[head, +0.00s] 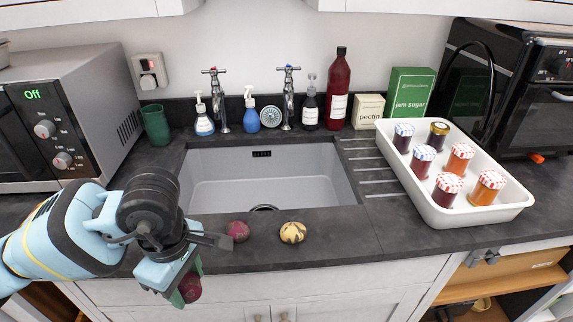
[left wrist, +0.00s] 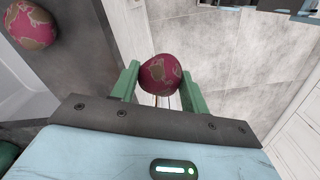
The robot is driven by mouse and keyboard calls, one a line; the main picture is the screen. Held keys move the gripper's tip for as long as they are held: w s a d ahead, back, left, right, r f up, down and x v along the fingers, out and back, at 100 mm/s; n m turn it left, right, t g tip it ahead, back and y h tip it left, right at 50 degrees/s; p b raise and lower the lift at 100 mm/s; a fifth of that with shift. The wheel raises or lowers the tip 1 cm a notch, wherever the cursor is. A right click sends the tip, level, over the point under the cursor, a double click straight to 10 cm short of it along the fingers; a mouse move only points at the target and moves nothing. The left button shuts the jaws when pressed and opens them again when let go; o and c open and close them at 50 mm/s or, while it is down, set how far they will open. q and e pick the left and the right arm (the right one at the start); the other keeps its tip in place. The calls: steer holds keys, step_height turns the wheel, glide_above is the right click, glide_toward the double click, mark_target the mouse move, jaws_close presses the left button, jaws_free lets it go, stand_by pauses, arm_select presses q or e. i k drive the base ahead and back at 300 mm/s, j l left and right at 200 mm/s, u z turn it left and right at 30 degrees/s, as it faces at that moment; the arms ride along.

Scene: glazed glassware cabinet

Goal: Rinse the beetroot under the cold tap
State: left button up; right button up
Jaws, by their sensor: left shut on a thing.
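My left gripper (head: 188,284) is shut on a dark red beetroot (head: 189,289) in front of the counter's front edge. In the left wrist view the held beetroot (left wrist: 160,74) has brown, soil-like patches and sits between the green fingers. A second patchy red beetroot (head: 238,231) lies on the counter in front of the sink; it also shows in the left wrist view (left wrist: 31,25). A left chrome tap (head: 219,98) and a right chrome tap (head: 288,97) stand behind the grey sink (head: 215,195). My right gripper is out of view.
A yellow, brown-patched vegetable (head: 293,232) lies beside the second beetroot. Pump bottles (head: 204,120), a red bottle (head: 338,90) and boxes (head: 410,92) line the back. A white tray (head: 452,215) of jars stands right, a microwave (head: 75,110) left. The sink looks empty.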

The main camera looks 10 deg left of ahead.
mark_target(288, 69)
steer(key=i+l+u, duration=0.1)
steer(key=l, duration=0.35)
steer(key=i+l+u, duration=0.1)
steer(key=l, duration=0.4)
steer(key=i+l+u, duration=0.1)
steer(key=l, duration=0.35)
steer(key=i+l, duration=0.15)
steer(key=l, duration=0.35)
steer(key=i+l+u, duration=0.3)
steer(key=i+l, duration=0.15)
steer(key=l, duration=0.35)
